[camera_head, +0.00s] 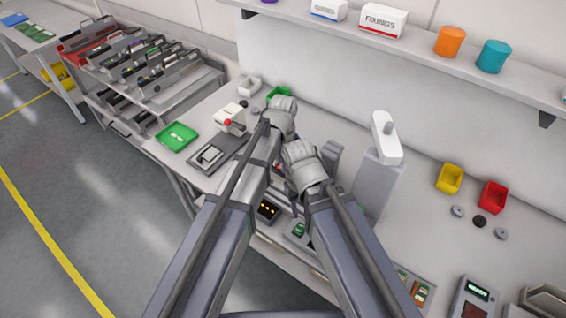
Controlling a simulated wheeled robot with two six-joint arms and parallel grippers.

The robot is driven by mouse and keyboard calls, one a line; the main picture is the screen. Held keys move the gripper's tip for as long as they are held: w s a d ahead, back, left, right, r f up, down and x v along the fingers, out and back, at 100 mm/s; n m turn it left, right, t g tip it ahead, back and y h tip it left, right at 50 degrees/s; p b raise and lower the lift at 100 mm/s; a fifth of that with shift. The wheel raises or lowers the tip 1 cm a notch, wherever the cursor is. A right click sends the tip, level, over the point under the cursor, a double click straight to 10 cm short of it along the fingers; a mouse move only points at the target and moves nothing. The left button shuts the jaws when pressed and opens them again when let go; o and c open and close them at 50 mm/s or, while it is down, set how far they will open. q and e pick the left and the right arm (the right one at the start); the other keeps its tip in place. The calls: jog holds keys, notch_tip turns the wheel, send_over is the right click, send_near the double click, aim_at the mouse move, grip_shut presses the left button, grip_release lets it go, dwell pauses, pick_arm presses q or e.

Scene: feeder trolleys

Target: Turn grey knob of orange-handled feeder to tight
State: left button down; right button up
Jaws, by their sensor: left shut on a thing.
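My left arm reaches up over the bench, and its grey wrist hides most of my left gripper (281,163). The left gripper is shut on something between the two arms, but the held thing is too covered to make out. My right arm ends close beside it, and its wrist and forearm hide the right gripper's fingers. I cannot make out the orange-handled feeder or its grey knob on the bench; the arms cover that spot.
A trolley of feeders (150,75) stands at the far left. On the bench are a green tray (177,136), a device with a red-tipped lever (230,118), a grey post with a white head (376,185), and yellow (450,178) and red (493,196) bins. A shelf (470,75) overhangs the back.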

dwell(0.3)
pick_arm(q)
jog(key=c, duration=0.7)
grip_release()
jog(key=shift+r, duration=0.1)
notch_tip(320, 180, up, 8)
jog(key=p, duration=0.8)
